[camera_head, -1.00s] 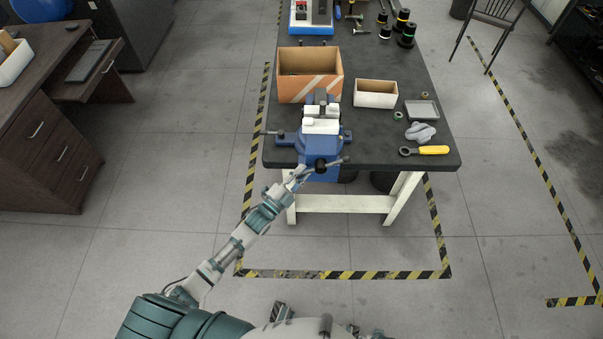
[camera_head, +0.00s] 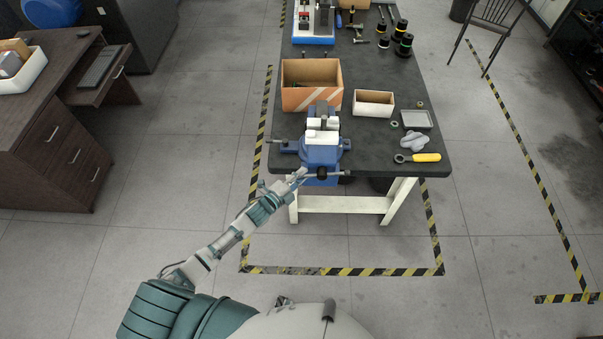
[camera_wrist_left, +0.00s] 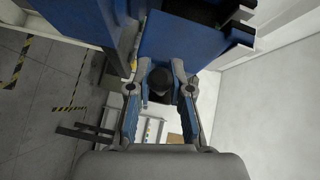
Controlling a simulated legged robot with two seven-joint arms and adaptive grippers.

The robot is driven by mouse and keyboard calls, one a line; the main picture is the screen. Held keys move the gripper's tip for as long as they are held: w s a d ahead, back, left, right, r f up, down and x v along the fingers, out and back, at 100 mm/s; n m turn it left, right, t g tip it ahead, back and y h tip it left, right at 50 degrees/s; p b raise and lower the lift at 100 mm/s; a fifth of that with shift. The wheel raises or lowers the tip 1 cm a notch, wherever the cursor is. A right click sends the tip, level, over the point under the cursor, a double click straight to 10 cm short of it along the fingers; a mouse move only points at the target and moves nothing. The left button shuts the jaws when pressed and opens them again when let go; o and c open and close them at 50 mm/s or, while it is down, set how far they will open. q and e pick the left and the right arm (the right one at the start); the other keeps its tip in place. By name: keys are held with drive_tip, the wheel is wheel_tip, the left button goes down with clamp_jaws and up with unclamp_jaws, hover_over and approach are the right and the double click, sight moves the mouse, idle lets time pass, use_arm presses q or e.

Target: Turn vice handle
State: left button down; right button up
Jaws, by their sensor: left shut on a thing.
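The blue vice (camera_head: 320,154) with pale jaw parts is fixed at the near edge of the dark workbench. Its handle (camera_head: 338,173) is a thin bar across the front, lying close to level, with a dark end at the right. My left gripper (camera_head: 299,176) is at the left end of the handle and shut on it. In the left wrist view a dark round knob of the handle (camera_wrist_left: 160,81) shows between the fingers (camera_wrist_left: 157,74). The fingers hide part of the bar. My right gripper is not in view.
The workbench (camera_head: 375,150) carries a cardboard box (camera_head: 310,99), a white box (camera_head: 373,104), a grey tray (camera_head: 416,120), a grey cloth-like lump (camera_head: 413,141) and a yellow-handled tool (camera_head: 426,158). A desk (camera_head: 60,130) stands at the left. Floor in front is free.

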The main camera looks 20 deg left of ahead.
use_arm(q)
drive_tip(key=r+m+p, duration=0.1)
drive_tip(key=p, duration=0.2)
drive_tip(key=shift+r+g+y, duration=0.25)
drive_tip(key=shift+g+y, duration=0.05)
drive_tip(key=shift+g, duration=0.1)
drive_tip(key=shift+r+m+y+p, duration=0.1)
drive_tip(key=shift+m+y+p, duration=0.2)
drive_tip(key=shift+p, duration=0.5)
drive_tip(key=shift+g, duration=0.3)
drive_tip(key=c, duration=1.2)
unclamp_jaws()
drive_tip(key=shift+s, duration=0.1)
drive_tip(key=shift+a, duration=0.1)
drive_tip(key=shift+s+a, duration=0.1)
drive_tip(key=shift+s, duration=0.25)
drive_tip(key=v, duration=1.1)
drive_tip(key=shift+s+a, duration=0.15)
